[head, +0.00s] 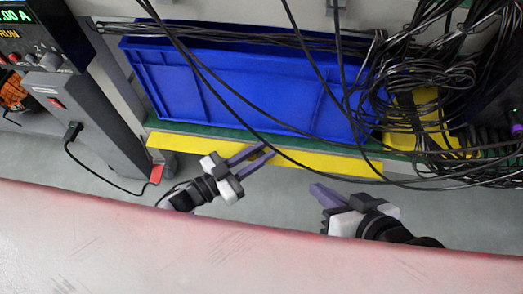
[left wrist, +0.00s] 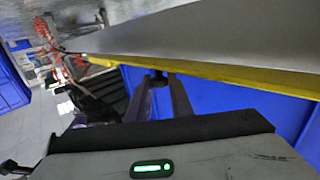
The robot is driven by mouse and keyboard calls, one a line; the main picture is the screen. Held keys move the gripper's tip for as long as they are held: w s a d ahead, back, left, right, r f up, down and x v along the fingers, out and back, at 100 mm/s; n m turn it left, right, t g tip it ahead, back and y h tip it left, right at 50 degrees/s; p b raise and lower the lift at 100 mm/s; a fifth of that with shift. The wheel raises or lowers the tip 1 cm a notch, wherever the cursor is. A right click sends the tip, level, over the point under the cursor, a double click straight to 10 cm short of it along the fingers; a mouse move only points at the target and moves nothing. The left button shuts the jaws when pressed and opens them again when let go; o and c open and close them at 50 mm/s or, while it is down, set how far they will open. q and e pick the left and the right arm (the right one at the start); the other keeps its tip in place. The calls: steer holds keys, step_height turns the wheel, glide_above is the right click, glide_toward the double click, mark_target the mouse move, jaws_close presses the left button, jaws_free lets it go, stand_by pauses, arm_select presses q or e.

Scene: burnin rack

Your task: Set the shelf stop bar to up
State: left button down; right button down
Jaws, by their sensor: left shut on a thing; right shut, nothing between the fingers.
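The yellow shelf stop bar (head: 325,160) runs along the front edge of the green shelf, in front of the blue crate. My left gripper (head: 265,151) reaches the bar's front edge near its middle. In the left wrist view its fingers (left wrist: 164,92) close around a small dark piece just under the yellow edge (left wrist: 225,79); I take this as part of the bar. Whether the bar is raised or lowered is hard to tell. My right gripper (head: 318,190) is shut and empty, apart from the bar, in front of it and to the right of the left gripper.
The blue crate (head: 240,85) fills the shelf behind the bar. Black cables hang across the crate and bar, with a thick tangle (head: 420,90) at right. A grey power unit (head: 85,115) stands at left. A pale reddish surface (head: 230,255) spans the foreground.

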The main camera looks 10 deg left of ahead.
arm_select(q)
steer(key=shift+w+a, duration=0.25)
steer(key=shift+a, duration=0.05)
steer(key=c, duration=1.7)
jaws_free()
steer(key=shift+o, duration=0.4)
steer(key=shift+s+d, duration=0.1)
arm_select(e)
steer(key=shift+r, duration=0.1)
arm_select(q)
steer(key=shift+s, duration=0.1)
